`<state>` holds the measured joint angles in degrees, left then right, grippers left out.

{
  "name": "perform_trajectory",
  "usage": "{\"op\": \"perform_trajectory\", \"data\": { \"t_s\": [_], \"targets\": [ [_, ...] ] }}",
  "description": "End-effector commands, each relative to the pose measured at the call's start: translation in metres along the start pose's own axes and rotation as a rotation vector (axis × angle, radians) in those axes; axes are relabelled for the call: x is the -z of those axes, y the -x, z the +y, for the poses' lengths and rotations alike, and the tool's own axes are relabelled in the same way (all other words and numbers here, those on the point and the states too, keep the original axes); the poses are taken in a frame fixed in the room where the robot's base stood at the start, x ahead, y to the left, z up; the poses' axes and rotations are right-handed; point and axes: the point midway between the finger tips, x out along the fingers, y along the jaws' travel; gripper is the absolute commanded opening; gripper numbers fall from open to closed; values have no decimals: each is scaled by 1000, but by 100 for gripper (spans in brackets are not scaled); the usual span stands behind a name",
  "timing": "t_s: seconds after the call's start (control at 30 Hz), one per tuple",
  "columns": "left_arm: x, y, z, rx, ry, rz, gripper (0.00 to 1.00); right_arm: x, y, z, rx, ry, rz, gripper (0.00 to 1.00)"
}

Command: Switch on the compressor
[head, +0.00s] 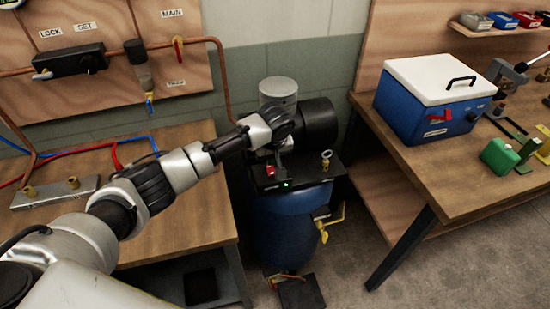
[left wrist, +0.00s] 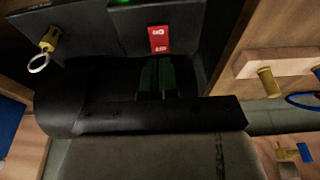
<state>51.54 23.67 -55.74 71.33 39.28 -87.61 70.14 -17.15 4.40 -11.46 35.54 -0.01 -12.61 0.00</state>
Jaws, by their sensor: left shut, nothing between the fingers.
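The compressor is a blue tank (head: 285,228) with a black top, a dark motor (head: 319,122) and a grey cylinder (head: 278,90), standing between two benches. A red switch (head: 270,170) sits on its black control box, with a small lit green lamp (head: 286,184) near it. In the left wrist view the red switch (left wrist: 158,40) carries white lettering, upside down, and the green lamp (left wrist: 122,2) glows at the top edge. My left gripper (left wrist: 157,63) is shut and empty, its fingertips just below the switch in that view; contact cannot be told. My right gripper is out of view.
A brass valve with a ring (head: 326,158) stands on the compressor top, and a yellow-handled valve (head: 325,222) sticks out from the tank. The left bench (head: 195,222) and right bench (head: 400,165) flank it closely. A copper pipe (head: 222,85) runs down behind.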

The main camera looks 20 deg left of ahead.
Motion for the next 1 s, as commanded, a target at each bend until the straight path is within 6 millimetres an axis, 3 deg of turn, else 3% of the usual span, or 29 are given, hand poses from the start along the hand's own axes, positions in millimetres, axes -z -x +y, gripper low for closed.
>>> {"op": "perform_trajectory", "data": {
  "t_s": [0.03, 0.1, 0.3, 0.5, 1.0],
  "targets": [
    [7, 14, -3, 1, 1, -1, 0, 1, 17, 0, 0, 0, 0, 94],
    [0, 20, -1, -5, -3, 0, 0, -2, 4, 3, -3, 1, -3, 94],
    [-11, 63, -1, -4, -2, 2, 0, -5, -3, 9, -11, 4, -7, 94],
    [-18, 92, -1, -2, -1, 1, 0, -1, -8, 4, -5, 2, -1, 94],
    [-20, 102, -2, 1, 0, 0, 0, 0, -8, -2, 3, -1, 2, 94]
  ]
}}
